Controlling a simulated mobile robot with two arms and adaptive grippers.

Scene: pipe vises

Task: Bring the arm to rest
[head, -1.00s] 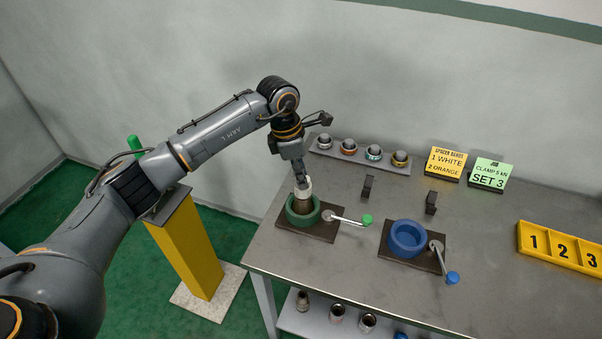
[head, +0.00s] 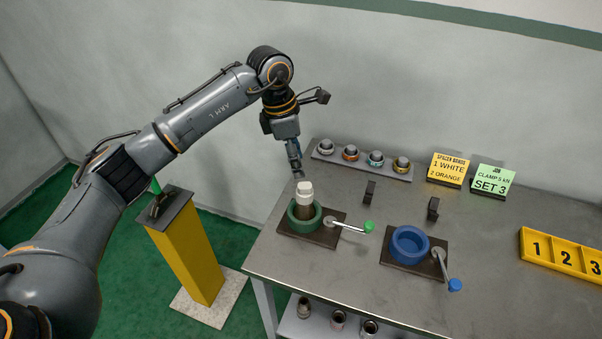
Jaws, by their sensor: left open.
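My left gripper (head: 297,172) is open and empty in the head view. It hangs fingers-down above and slightly behind the green vise (head: 303,222), apart from it. A pipe piece with a white top (head: 304,194) stands upright in the green vise's ring. My left arm reaches in from the left, bent at the elbow above the yellow post. My right gripper is not in view.
A blue vise (head: 409,243) with an empty ring is to the right. A rack of bands (head: 362,163), signs (head: 447,169) and a yellow numbered tray (head: 561,254) are on the grey table. A yellow post (head: 190,262) stands left. Several fittings (head: 338,321) are on the lower shelf.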

